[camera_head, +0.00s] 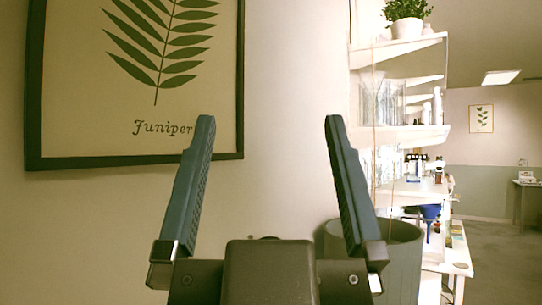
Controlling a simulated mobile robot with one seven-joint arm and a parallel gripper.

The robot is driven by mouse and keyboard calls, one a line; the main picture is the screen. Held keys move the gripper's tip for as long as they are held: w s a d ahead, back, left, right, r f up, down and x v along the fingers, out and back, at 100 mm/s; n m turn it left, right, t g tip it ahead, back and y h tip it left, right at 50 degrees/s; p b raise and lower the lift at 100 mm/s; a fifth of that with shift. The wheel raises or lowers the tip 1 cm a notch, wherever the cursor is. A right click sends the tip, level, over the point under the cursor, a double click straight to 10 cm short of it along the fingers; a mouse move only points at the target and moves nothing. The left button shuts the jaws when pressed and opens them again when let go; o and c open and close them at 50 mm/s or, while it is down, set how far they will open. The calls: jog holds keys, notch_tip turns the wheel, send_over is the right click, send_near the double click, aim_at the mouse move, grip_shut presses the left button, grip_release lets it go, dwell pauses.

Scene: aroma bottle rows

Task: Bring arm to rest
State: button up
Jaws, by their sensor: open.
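My gripper (268,120) stands in the lower middle of the view with its two blue-grey fingers pointing up. The fingers are wide apart and nothing is between them but the pale wall behind. The left finger's tip overlaps the lower right part of a framed Juniper leaf print (110,110) in the picture. The rest of my arm is below the frame.
White corner shelves (410,135) at the right carry a potted plant (405,18) and bottles. A dark round bin (402,255) stands behind the right finger. A white bench (458,262) is right of it. Open grey floor (500,250) lies at the far right.

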notch_tip(320, 180, up, 5)
jog(key=p, duration=0.5)
jog(key=shift+w, duration=0.1)
dwell(0.4)
